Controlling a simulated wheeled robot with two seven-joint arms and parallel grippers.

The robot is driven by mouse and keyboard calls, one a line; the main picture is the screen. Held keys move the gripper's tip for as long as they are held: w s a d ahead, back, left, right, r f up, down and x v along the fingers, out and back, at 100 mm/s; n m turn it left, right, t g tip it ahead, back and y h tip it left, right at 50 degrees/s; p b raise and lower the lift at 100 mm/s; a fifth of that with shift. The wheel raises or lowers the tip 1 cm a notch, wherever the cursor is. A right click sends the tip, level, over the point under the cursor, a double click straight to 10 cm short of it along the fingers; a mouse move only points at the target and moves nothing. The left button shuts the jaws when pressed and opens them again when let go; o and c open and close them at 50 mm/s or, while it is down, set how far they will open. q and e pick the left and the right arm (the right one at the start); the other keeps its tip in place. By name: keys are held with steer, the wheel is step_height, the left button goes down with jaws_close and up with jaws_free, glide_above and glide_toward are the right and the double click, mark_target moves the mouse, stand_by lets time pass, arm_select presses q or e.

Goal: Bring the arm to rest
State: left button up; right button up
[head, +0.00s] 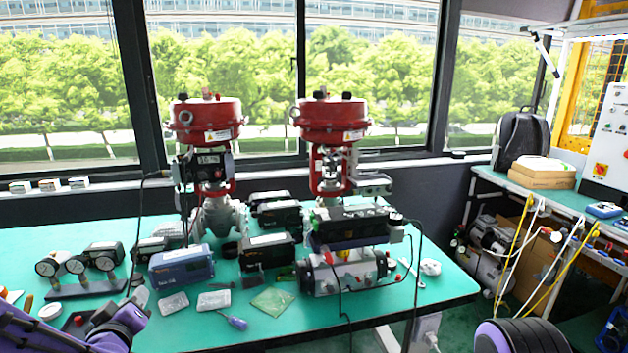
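My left arm comes in at the lower left, and its dark gripper (128,306) is low over the front left of the green table (376,310). Its fingertips are small and dark, and I cannot tell whether they are apart. I see nothing clearly held in it. My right arm shows only as a purple rounded part (520,336) at the bottom right edge. The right gripper is out of the picture.
Two red-topped valves (207,122) stand at the back of the table. A blue box (181,267), gauges (103,256), a screwdriver (236,321) and a silver-and-black actuator assembly (345,272) crowd the table. A side bench (500,183) stands at the right.

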arm_select(q)
steer(key=s+d+f+g, duration=0.1)
steer(key=s+f+g, duration=0.15)
steer(key=f, duration=0.35)
steer(key=s+d+f+m+g, duration=0.1)
steer(key=s+f, duration=0.3)
steer(key=f, duration=0.2)
steer(key=s+d+f+g, duration=0.1)
steer(key=s+d+f, duration=0.15)
steer(key=f, duration=0.45)
steer(key=s+d+f+g, duration=0.1)
steer(key=s+f+g, duration=0.1)
steer(key=s+f, duration=0.3)
steer(key=s+f+m+g+h, duration=0.1)
steer(key=s+f, duration=0.4)
steer(key=s, duration=0.6)
steer(key=s+d+f+g, duration=0.1)
steer(key=s+f+g, duration=0.3)
steer(key=s, duration=0.4)
steer(key=shift+s+d+f+m, duration=0.35)
steer(key=shift+f+m, duration=0.05)
steer(key=shift+f, duration=0.35)
steer(key=shift+w, duration=0.1)
